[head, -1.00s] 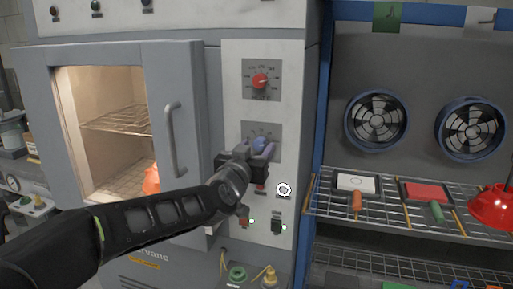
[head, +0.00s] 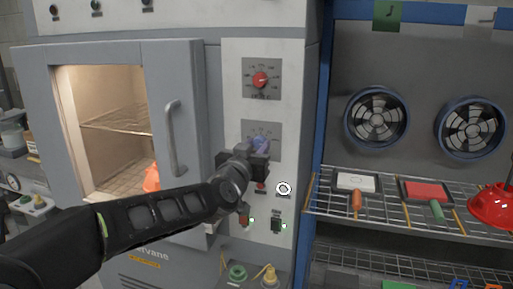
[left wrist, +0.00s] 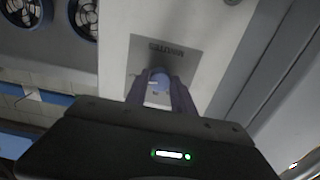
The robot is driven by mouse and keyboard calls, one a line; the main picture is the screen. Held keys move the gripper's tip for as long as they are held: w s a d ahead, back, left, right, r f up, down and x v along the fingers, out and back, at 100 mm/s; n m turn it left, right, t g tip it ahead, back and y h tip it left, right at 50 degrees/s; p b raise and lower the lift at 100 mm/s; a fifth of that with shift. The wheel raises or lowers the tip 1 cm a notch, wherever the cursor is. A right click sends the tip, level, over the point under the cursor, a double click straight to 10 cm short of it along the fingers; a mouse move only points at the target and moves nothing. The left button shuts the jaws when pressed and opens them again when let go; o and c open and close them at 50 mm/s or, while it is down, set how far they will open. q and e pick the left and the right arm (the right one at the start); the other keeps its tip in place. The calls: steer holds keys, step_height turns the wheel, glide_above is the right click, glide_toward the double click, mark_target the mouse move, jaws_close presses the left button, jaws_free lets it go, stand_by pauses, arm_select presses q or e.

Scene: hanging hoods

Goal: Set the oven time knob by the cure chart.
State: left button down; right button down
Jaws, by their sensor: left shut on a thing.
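The oven's control panel (head: 236,60) has a red knob (head: 260,79) on a grey dial plate at the top. Below it, a blue knob (head: 262,143) sits on a second grey dial plate (head: 250,129). My left gripper (head: 262,150) is at the blue knob and partly covers it. In the left wrist view, the fingers are shut on the blue knob (left wrist: 159,82), and its plate, lettered MINUTES (left wrist: 166,48), is upside down. The knob's exact setting is too small to read. My right gripper is not in view. I cannot make out a cure chart.
The oven door (head: 178,110) has a curved handle (head: 173,138), and the lit oven interior (head: 112,100) shows beside it. A round white-rimmed button (head: 283,188) and switches are below the knob. Right of the blue post, a wire rack (head: 395,217) holds trays under two fans (head: 377,118).

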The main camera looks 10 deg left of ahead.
arm_select(q)
steer(key=shift+n, duration=0.4)
steer(key=shift+f+n+b, duration=0.1)
steer(key=shift+n+b, duration=0.75)
steer(key=shift+n, duration=0.25)
steer(key=n+b, duration=0.2)
steer(key=n, duration=0.2)
steer(key=shift+d+n, duration=0.1)
steer(key=shift+n, duration=0.2)
steer(key=n+b, duration=0.1)
steer(key=n, duration=0.3)
steer(key=shift+b, duration=0.3)
steer(key=shift+n+b, duration=0.6)
steer(key=shift+n, duration=1.5)
steer(key=c, duration=1.1)
jaws_free()
